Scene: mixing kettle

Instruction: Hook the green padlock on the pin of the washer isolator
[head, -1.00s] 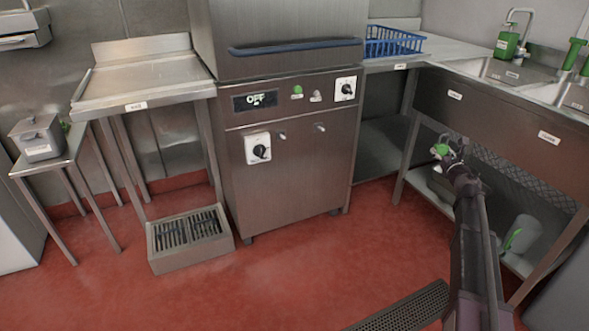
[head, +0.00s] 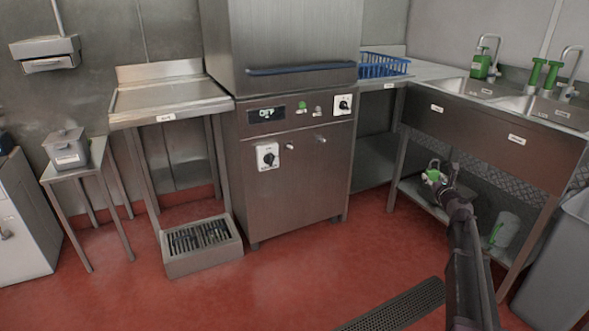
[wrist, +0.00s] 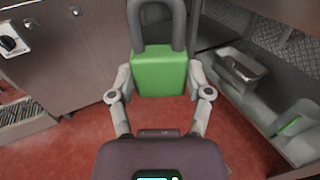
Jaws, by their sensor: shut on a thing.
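My gripper (head: 437,174) is shut on the green padlock (wrist: 159,72), one finger on each side of its body. The padlock is upright in the wrist view, its dark grey shackle pointing up and away from me; it shows small in the head view (head: 431,176). The washer (head: 290,190) stands left of and beyond my gripper. A white plate with a black rotary switch (head: 268,156) is on its lower front, and shows at upper left in the wrist view (wrist: 10,42). A similar switch (head: 343,104) is higher right. I cannot tell which is the isolator. The padlock is apart from both.
The sink bench (head: 490,125) with its lower shelf stands close to my gripper on the right. A floor grate box (head: 202,247) lies before the left table. A dark floor mat (head: 395,308) lies in front. Red floor before the washer is clear.

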